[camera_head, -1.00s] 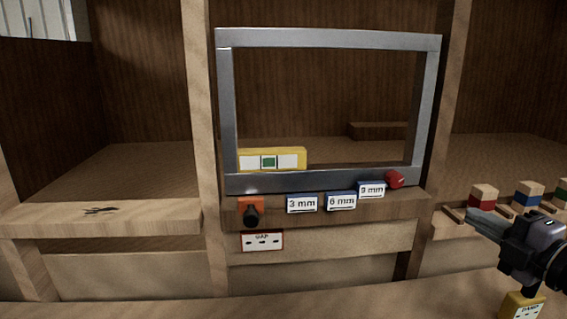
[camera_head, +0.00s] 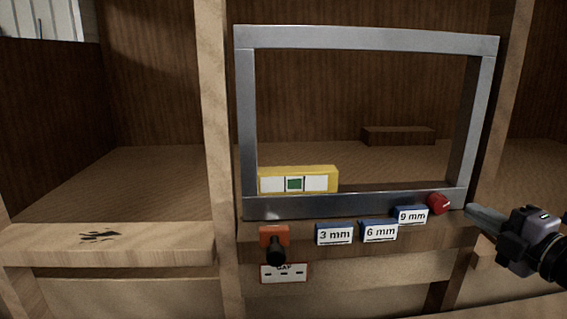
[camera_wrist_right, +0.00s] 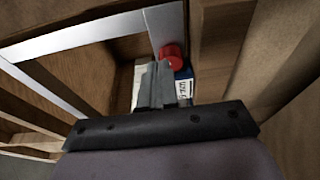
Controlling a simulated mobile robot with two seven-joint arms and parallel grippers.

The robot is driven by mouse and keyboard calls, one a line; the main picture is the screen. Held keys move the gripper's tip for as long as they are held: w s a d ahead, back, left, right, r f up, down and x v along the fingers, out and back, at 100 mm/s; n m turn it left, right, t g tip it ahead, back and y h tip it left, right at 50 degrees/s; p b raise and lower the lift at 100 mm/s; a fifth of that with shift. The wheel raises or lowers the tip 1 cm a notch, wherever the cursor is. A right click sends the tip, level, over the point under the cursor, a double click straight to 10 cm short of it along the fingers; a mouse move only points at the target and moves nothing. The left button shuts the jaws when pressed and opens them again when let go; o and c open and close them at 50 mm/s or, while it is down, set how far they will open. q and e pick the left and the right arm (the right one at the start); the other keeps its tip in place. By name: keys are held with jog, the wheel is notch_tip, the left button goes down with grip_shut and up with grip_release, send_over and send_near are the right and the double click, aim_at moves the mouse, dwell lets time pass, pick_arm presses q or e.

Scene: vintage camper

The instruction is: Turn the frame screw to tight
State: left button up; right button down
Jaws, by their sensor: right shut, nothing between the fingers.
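The frame screw is most likely the red knob (camera_head: 438,203) at the lower right corner of the grey metal frame (camera_head: 370,40). The red knob also shows in the right wrist view (camera_wrist_right: 172,53), just beyond the fingertips. My right gripper (camera_head: 470,210) is shut and empty, a little right of the knob and apart from it in the head view. In the right wrist view its fingers (camera_wrist_right: 155,75) point toward the knob; whether they touch it cannot be told. My left gripper is not in view.
Blue-topped blocks marked 3 mm (camera_head: 334,235), 6 mm (camera_head: 379,232) and 9 mm (camera_head: 411,216) stand on the ledge below the frame. A yellow level (camera_head: 298,180) rests on the frame's bottom bar. An orange piece with a black knob (camera_head: 275,245) sits at left, above a GAP label (camera_head: 284,273).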

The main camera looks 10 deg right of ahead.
aim_at(438, 204)
jog(key=w, duration=0.3)
jog(key=shift+w+d, duration=0.15)
jog(key=shift+w, duration=0.1)
jog(key=shift+d+r, duration=0.1)
jog(key=shift+r, duration=0.05)
jog(key=shift+d+r, duration=0.1)
dwell(0.5)
jog(key=shift+f, duration=0.35)
